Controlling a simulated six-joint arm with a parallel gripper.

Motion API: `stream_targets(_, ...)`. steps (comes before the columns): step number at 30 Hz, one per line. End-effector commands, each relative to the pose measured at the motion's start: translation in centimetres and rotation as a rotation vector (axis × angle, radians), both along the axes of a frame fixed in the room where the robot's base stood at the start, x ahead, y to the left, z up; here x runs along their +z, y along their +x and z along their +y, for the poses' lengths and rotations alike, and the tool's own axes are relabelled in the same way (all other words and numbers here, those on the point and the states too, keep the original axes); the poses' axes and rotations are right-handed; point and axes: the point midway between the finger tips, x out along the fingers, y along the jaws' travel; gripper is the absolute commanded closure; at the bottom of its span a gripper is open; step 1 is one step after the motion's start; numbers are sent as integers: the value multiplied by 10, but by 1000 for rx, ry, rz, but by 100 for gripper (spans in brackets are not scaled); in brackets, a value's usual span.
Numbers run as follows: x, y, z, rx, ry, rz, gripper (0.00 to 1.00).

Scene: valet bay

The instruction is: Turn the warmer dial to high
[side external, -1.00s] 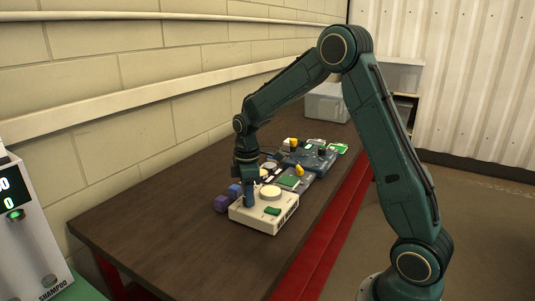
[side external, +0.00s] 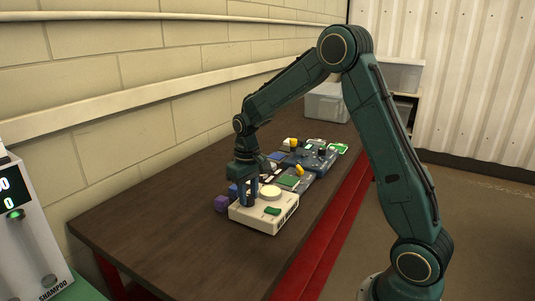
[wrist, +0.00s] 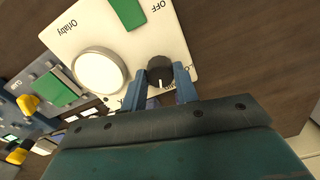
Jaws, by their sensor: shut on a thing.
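The warmer is a cream box (side external: 264,216) near the middle of the bench, with a round white plate (side external: 271,194) and a green switch (side external: 271,211) on top. In the wrist view the box (wrist: 62,40) carries the words "Onaby" and "OFF". Its black dial (wrist: 160,68) has a white pointer line facing down the picture, towards my gripper's body. My gripper (side external: 248,202) reaches down over the left part of the box. In the wrist view its two blue fingers (wrist: 161,78) are shut on the dial's sides. The lettering by the dial is partly hidden by the fingers.
A translucent bin (side external: 327,104) stands at the bench's far end. The bench's near part (side external: 190,245) is clear. A shampoo dispenser (side external: 28,235) stands at left.

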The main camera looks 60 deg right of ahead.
Motion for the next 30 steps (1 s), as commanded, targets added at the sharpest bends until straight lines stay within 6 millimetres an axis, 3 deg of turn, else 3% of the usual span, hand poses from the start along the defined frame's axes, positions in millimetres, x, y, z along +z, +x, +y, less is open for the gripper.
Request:
stream_targets(18, 2, 1, 0, -553, 0, -4, 93)
stream_targets(30, 2, 1, 0, -710, 0, -4, 93)
